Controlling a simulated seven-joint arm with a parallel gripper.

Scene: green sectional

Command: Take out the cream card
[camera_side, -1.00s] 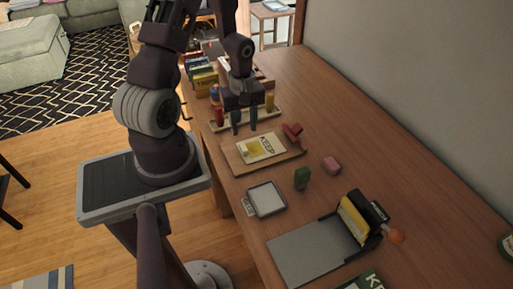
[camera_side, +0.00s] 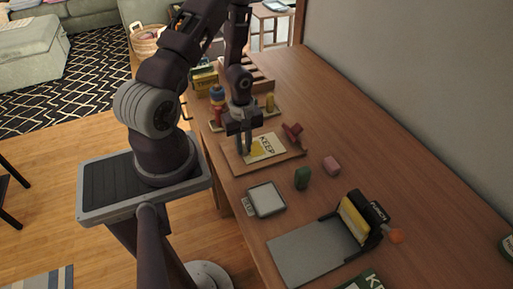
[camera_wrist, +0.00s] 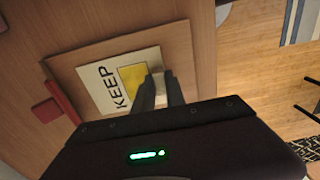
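The cream card (camera_side: 264,147) lies on a brown wooden board (camera_side: 234,160). It bears the word KEEP and a yellow square. It also shows in the wrist view (camera_wrist: 110,72), flat on the board (camera_wrist: 178,55). My gripper (camera_side: 245,154) points down at the card's left end, close to the board. In the wrist view my two fingertips (camera_wrist: 159,74) are a small distance apart beside the yellow square. A pale piece (camera_wrist: 159,88) shows between the fingers. I cannot tell whether they touch it, or whether it is part of the card. The fingers hide that edge of the card.
A red piece (camera_side: 291,131) lies at the board's far edge. A grey plate with a yellow-topped device (camera_side: 354,219) stands in front.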

